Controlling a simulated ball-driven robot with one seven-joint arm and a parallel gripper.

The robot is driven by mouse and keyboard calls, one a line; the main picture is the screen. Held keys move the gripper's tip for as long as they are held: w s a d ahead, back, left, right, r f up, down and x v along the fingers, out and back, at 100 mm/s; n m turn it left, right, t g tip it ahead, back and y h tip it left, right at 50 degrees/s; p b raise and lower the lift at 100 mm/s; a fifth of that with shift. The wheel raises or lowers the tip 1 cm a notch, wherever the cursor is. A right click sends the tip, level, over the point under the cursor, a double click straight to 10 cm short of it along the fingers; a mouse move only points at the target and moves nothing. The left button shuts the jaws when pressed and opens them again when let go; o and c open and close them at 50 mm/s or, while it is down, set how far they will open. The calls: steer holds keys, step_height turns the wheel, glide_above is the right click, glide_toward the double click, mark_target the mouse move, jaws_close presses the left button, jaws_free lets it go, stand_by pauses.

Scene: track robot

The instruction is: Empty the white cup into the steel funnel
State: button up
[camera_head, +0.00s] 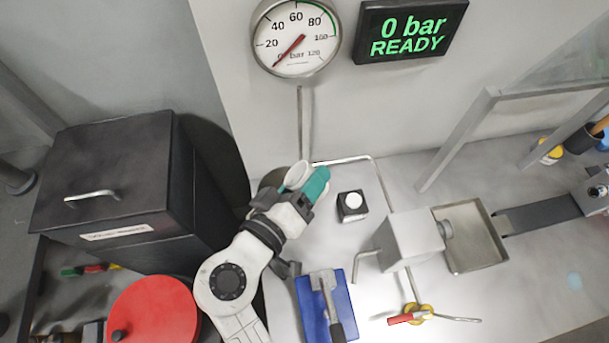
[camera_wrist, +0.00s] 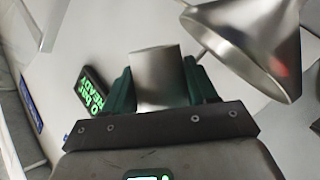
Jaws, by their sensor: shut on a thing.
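The white cup (camera_head: 296,174) is between the teal fingers of my gripper (camera_head: 306,186), in front of the wall below the gauge. In the wrist view my gripper is shut on the cup (camera_wrist: 158,76), which looks shaded grey there. The steel funnel (camera_wrist: 252,38) is at the upper right of the wrist view, close beside the cup, with a visible gap to the right finger. In the head view the funnel (camera_head: 270,181) is mostly hidden behind my gripper and the cup. The cup's contents are not visible.
A pressure gauge (camera_head: 297,38) and a display (camera_head: 410,30) reading "0 bar READY" are on the wall. A black button box (camera_head: 352,206), a blue plate (camera_head: 312,308) with a lever and a grey block (camera_head: 411,240) stand right of my arm. A black cabinet (camera_head: 105,180) stands left.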

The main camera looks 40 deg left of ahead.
steer(key=n, duration=0.1)
steer(key=r+n+t+h+p, duration=0.1)
steer(key=n, duration=0.1)
steer(key=shift+a, duration=0.2)
steer(key=n, duration=0.1)
steer(key=n+t, duration=0.1)
steer(key=n+p, duration=0.1)
steer(key=shift+s+a+r+n, duration=0.2)
steer(key=shift+a+n, duration=0.1)
steer(key=shift+n, duration=0.1)
steer(key=shift+s+f+b, duration=0.15)
steer(key=shift+s+b, duration=0.05)
steer(key=shift+b, duration=0.6)
stand_by(1.8)
